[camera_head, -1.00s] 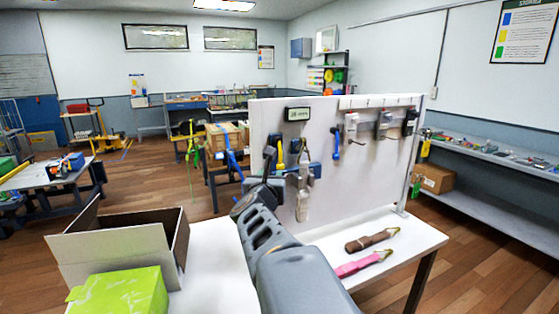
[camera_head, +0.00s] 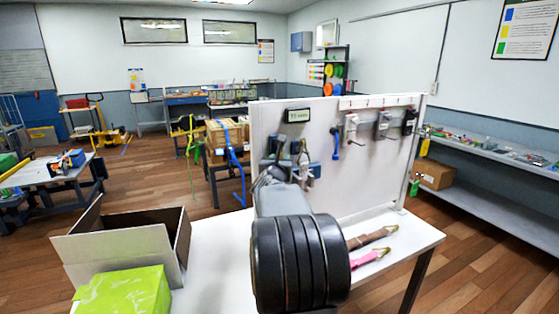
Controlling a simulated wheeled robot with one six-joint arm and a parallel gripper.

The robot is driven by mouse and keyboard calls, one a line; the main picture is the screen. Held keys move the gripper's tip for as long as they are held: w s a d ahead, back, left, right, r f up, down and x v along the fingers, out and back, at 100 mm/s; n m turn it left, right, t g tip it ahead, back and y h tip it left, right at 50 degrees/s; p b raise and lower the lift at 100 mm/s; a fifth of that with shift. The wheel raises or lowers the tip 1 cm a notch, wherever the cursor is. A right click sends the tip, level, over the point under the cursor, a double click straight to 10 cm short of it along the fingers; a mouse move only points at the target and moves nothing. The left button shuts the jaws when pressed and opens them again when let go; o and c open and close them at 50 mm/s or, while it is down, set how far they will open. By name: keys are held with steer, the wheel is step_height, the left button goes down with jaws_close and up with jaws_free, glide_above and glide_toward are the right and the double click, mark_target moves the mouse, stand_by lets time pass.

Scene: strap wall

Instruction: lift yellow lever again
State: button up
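The yellow lever cannot be made out now; my arm covers the part of the white strap wall (camera_head: 345,190) where yellow showed earlier. Dark and blue buckle hardware (camera_head: 314,170) and a pale metal piece (camera_head: 303,157) show around the arm's far end. My gripper (camera_head: 272,172) is up against this hardware, low on the left part of the wall. Its fingers are mostly hidden behind my own wrist, so I cannot see whether they hold anything.
A small display (camera_head: 298,115) is above the hardware. A blue hook (camera_head: 336,145) and other buckles hang to the right. An open box (camera_head: 112,246) and a green box (camera_head: 124,291) stand left.

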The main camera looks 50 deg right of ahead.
steer(key=shift+c, duration=0.4)
jaws_close()
steer(key=shift+f, duration=0.1)
